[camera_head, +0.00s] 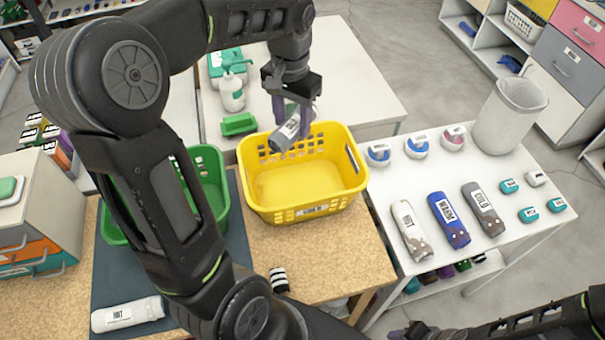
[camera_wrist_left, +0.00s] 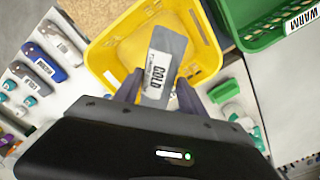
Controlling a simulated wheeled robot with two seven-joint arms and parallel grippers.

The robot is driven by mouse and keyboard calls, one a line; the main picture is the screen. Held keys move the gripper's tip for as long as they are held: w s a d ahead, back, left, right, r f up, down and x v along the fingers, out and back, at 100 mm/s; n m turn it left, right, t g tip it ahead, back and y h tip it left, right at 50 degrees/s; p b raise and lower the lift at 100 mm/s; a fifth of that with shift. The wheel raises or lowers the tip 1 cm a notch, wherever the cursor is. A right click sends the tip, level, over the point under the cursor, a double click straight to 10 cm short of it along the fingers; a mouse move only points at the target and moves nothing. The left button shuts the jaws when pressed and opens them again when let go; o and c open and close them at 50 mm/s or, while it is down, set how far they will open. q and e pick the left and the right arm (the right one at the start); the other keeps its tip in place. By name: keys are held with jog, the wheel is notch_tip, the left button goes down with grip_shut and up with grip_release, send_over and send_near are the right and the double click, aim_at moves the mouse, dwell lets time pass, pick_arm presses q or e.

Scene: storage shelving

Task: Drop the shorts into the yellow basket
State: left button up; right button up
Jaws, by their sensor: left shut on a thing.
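My left gripper (camera_head: 293,118) is shut on a grey rolled garment (camera_head: 284,134), which I take to be the shorts. In the left wrist view the garment (camera_wrist_left: 169,42) carries a white COLD label and sits between the two fingers. The yellow basket (camera_head: 307,211) stands on the brown tabletop, and it also shows in the left wrist view (camera_wrist_left: 103,62).
A green basket (camera_head: 214,188) stands left of the yellow one, partly behind my left arm. A white table (camera_head: 386,192) at the right holds rolled garments and small containers. A soap bottle (camera_head: 232,93) and a green block (camera_head: 239,124) stand behind the yellow basket.

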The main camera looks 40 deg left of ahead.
pick_arm(q)
notch_tip(320, 180, down, 6)
jog(key=b, duration=0.4)
jog(key=shift+r, duration=0.2)
jog(key=o, duration=1.6)
jog(key=shift+c, duration=0.2)
jog(key=shift+s, duration=0.1)
jog(key=shift+r+b, duration=0.45)
jog(key=shift+r, duration=3.45)
jog(key=shift+d, duration=0.1)
